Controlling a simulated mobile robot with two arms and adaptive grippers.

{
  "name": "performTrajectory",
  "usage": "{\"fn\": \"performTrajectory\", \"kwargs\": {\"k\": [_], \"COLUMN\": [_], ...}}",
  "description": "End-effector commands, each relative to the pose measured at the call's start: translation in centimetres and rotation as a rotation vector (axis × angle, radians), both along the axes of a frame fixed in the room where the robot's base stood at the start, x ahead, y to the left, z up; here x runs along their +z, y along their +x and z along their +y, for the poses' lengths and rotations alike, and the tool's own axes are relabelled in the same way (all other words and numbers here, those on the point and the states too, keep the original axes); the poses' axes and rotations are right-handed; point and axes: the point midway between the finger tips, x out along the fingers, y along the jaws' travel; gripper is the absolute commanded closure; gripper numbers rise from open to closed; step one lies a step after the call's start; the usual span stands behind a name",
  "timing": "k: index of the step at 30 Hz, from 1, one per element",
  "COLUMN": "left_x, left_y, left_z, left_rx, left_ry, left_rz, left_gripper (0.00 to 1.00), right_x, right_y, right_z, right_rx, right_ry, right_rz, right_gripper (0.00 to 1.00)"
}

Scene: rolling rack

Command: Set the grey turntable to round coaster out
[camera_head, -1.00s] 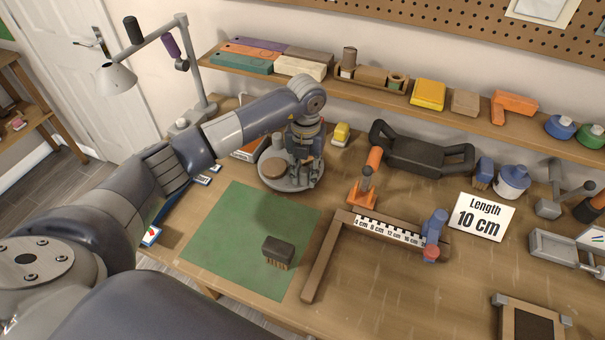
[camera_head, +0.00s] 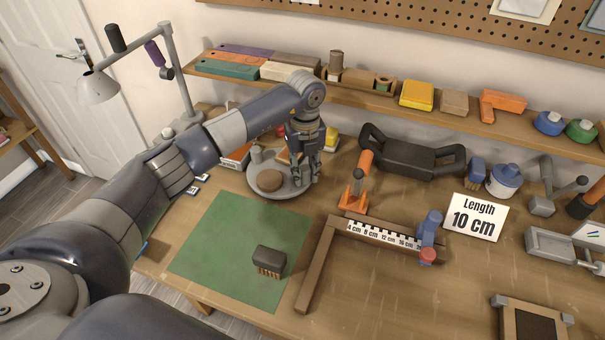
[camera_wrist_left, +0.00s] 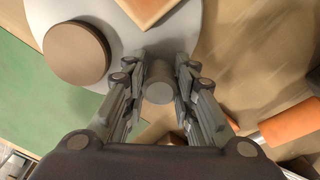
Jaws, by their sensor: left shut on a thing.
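The grey turntable (camera_head: 290,191) stands on the workbench left of centre. A brown round coaster (camera_head: 271,184) lies on its front-left part; the wrist view also shows this coaster (camera_wrist_left: 77,52) left of the fingers. My left gripper (camera_head: 303,180) reaches down at the turntable's right side. In the wrist view the gripper (camera_wrist_left: 160,90) is shut on a short grey peg (camera_wrist_left: 159,92) at the disc's edge. A wooden square piece (camera_wrist_left: 147,9) lies farther along the disc. The arm hides part of the turntable's back. My right gripper is not in view.
A green mat (camera_head: 240,245) with a dark brush (camera_head: 269,258) lies in front. An orange-handled tool (camera_head: 358,180) stands close right of the gripper. A wooden frame with a ruler (camera_head: 383,234) is farther right.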

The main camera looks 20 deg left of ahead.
Motion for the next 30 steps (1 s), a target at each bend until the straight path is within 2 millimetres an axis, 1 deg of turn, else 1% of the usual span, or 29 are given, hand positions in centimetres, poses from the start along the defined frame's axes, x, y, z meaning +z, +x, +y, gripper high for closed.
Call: {"fn": "performTrajectory", "kwargs": {"k": [12,30], "left_x": [0.1,0.1], "left_y": [1.1,1.3], "left_z": [0.0,0.1], "left_rx": [0.132,0.166], "left_ry": [0.000,-0.001], "left_rz": [-0.003,-0.005], "left_gripper": [1.00,1.00], "right_x": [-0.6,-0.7], "right_y": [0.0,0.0], "right_z": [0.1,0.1], "right_rx": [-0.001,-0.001], "right_ry": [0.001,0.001], "right_rz": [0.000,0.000], "right_gripper": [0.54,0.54]}}
